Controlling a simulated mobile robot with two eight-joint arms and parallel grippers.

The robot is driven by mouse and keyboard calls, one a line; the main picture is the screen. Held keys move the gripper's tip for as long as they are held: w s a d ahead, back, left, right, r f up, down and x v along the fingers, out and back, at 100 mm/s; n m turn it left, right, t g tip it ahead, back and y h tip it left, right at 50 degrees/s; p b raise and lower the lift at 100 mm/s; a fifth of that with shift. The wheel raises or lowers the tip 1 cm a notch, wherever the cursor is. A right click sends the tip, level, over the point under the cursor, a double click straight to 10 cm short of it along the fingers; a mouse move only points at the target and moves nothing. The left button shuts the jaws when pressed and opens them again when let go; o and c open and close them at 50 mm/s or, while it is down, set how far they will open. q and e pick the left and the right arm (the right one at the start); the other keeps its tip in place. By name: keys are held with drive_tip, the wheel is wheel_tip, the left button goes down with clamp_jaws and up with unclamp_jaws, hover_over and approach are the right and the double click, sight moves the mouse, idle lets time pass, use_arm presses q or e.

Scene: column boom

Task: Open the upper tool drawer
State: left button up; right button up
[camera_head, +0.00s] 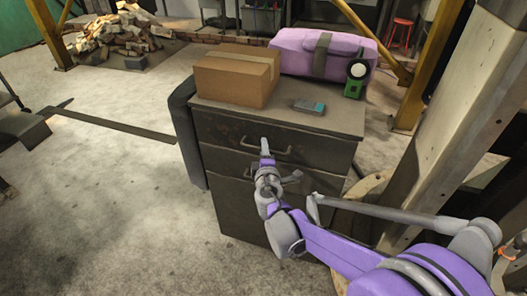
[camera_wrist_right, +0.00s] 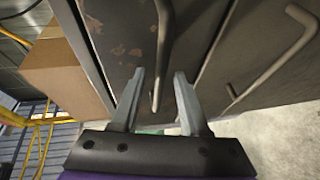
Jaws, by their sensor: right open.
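A dark metal tool cabinet stands in the middle of the head view. Its upper drawer (camera_head: 221,131) looks shut, with worn reddish patches on the front. A bar handle (camera_head: 284,151) crosses that front; in the wrist view the upper drawer's handle (camera_wrist_right: 164,38) runs down between my fingers. My right gripper (camera_head: 265,149) is at this handle, its two fingers (camera_wrist_right: 159,80) apart on either side of the bar. I cannot tell whether they touch it. My arm hides part of the lower fronts. My left gripper is not in view.
On the cabinet top (camera_head: 335,122) are a cardboard box (camera_head: 234,80), a purple bag (camera_head: 300,52), a green device (camera_head: 355,85) and a small grey-teal device (camera_head: 309,106). A lower handle (camera_wrist_right: 275,70) is nearby. A post (camera_head: 455,120) stands right; floor left is mostly clear.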

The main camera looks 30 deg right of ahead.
drive_tip(key=shift+w+d, duration=0.1)
drive_tip(key=shift+w, duration=0.1)
clamp_jaws()
idle(1.4)
